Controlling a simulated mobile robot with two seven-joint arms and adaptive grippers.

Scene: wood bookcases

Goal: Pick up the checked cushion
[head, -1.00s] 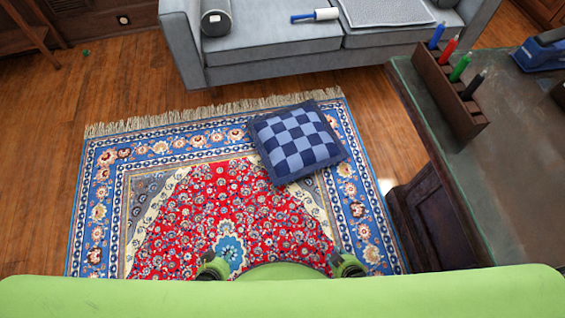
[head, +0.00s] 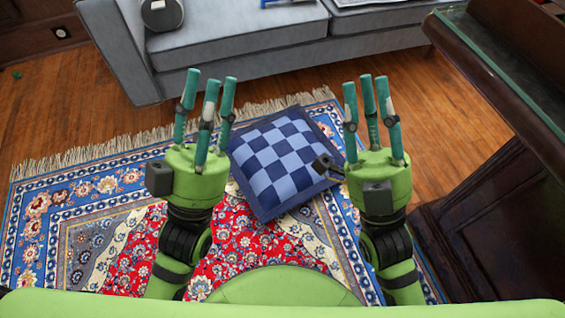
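The checked cushion (head: 274,160), blue and light blue with a dark border, lies flat on the patterned rug (head: 95,230). It is in the middle of the head view, between my two grippers. My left gripper (head: 205,100) is at its left side in the picture, with fingers spread and empty. My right gripper (head: 371,105) is at its right side, also with fingers spread and empty. Both grippers point away from me and appear above the rug. The cushion's left and right corners are partly hidden behind the grippers. I cannot tell whether either gripper touches it.
A grey sofa (head: 250,55) stands beyond the rug, with a dark grey rolled thing (head: 161,14) on its left seat. A dark wooden desk (head: 490,215) with a green top edge stands close on the right. Wood floor is clear between the rug and the sofa.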

